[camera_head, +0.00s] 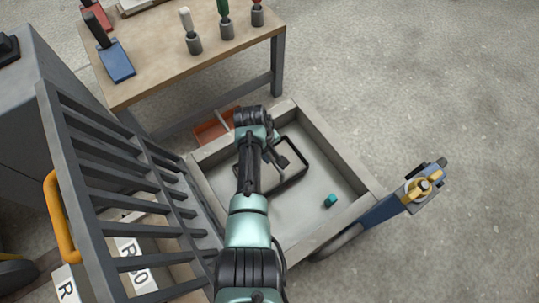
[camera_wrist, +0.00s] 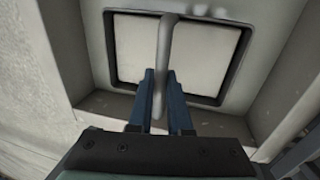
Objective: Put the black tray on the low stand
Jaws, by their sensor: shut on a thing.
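The black tray (camera_head: 295,179) lies inside the pale shallow mould, near its far side. It shows as a dark rectangular rim around a pale middle. In the wrist view the tray's rim (camera_wrist: 242,70) surrounds two pale panels, with a grey bar (camera_wrist: 167,45) running across between them. My gripper (camera_wrist: 160,95) is shut on this bar, one blue finger on each side. In the head view my gripper (camera_head: 275,160) is over the tray, and my arm hides its left part. I cannot tell whether the tray touches the mould floor. I cannot make out a low stand for certain.
The mould's raised walls (camera_head: 345,158) surround the tray. A teal piece (camera_head: 330,201) lies on its floor. A slatted grey panel (camera_head: 125,190) stands at left. A workbench (camera_head: 165,60) with tools is behind; a red-orange tray (camera_head: 208,130) is below it. Floor at right is clear.

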